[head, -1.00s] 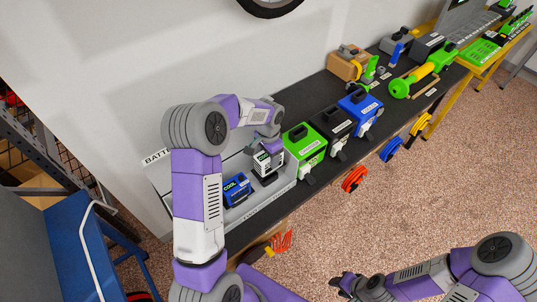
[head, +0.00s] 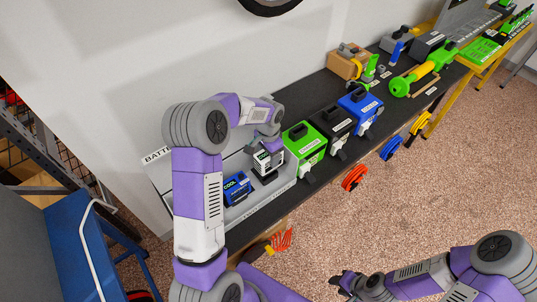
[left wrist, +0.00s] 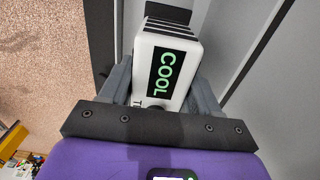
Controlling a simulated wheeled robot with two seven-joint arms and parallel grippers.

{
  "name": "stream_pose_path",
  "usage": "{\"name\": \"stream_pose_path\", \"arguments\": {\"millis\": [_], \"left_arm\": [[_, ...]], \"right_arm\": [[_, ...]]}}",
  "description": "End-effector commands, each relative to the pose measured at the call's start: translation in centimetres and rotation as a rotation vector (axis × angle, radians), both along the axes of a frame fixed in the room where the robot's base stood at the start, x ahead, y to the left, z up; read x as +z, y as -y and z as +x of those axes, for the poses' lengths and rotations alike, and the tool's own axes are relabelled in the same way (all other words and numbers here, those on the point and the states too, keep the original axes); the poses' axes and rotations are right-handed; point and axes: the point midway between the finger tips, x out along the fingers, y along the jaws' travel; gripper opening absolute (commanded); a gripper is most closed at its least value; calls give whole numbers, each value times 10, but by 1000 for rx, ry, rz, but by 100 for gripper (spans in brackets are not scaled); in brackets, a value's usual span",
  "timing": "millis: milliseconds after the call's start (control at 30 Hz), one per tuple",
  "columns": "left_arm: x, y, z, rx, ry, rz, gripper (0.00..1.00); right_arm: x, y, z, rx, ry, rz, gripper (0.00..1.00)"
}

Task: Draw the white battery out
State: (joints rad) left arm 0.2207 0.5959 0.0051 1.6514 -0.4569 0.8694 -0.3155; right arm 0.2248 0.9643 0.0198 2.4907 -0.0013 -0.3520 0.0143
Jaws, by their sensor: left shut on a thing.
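The white battery (head: 268,162) has a dark label reading COOL and stands at the grey battery rack (head: 238,212) on the dark bench. It also shows in the left wrist view (left wrist: 148,70), where it lies between my two grey fingers. My left gripper (head: 264,150) is shut on the white battery from above; the wrist view shows the gripper too (left wrist: 163,90). I cannot tell whether the battery's lower end is clear of its dark seat. My right gripper (head: 340,284) is low over the floor, away from the bench; its jaws are too small to read.
A blue battery (head: 237,188) stands left of the white one in the rack. A green charger box (head: 305,148), a black one (head: 335,128) and a blue one (head: 362,108) stand to the right. A blue cart (head: 88,250) is at the left. The floor in front is open.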

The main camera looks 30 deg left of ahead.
Motion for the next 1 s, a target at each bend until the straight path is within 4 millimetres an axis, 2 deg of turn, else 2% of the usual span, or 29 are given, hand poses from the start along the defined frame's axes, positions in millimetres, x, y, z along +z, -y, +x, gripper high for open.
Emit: {"name": "stream_pose_path", "arguments": {"millis": [567, 1000], "left_arm": [[1, 0, 1, -1, 2, 0, 7], [-9, 0, 1, 0, 2, 0, 7]], "right_arm": [[0, 0, 0, 0, 0, 0, 38], [-7, 0, 0, 0, 0, 0, 38]]}}
